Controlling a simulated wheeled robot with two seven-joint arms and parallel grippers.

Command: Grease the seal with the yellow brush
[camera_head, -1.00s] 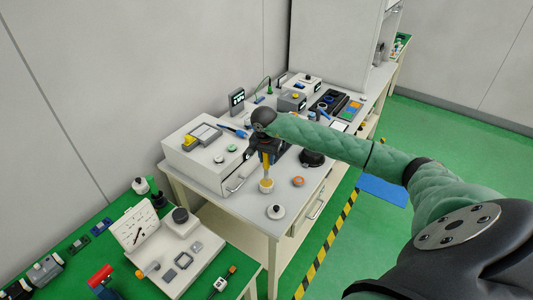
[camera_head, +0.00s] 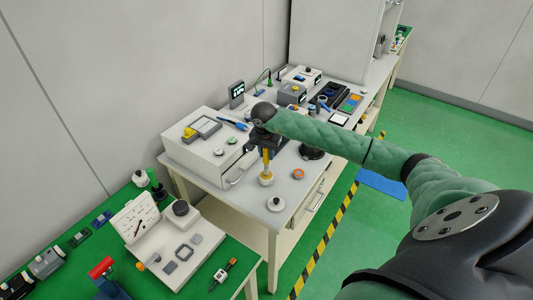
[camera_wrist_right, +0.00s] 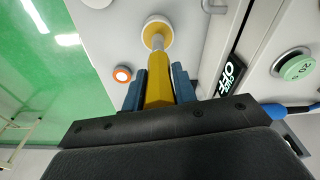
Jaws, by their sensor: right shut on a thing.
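The yellow brush (camera_head: 266,159) is upright in my right gripper (camera_head: 264,143), over the front of the white table. In the right wrist view the gripper (camera_wrist_right: 158,88) has its blue fingers shut on either side of the yellow handle (camera_wrist_right: 158,92). The brush's lower end is at a small round white cup (camera_head: 266,180) with a tan inside, which also shows in the wrist view (camera_wrist_right: 156,30). I cannot tell whether the bristles touch the inside. My left gripper is out of view.
An orange-ringed round part (camera_head: 298,173) and a white knobbed disc (camera_head: 275,203) stand near the cup. A white drawer box (camera_head: 210,155) is behind the brush at left. The green table (camera_head: 85,258) holds a white plate and tools. A gap separates the tables.

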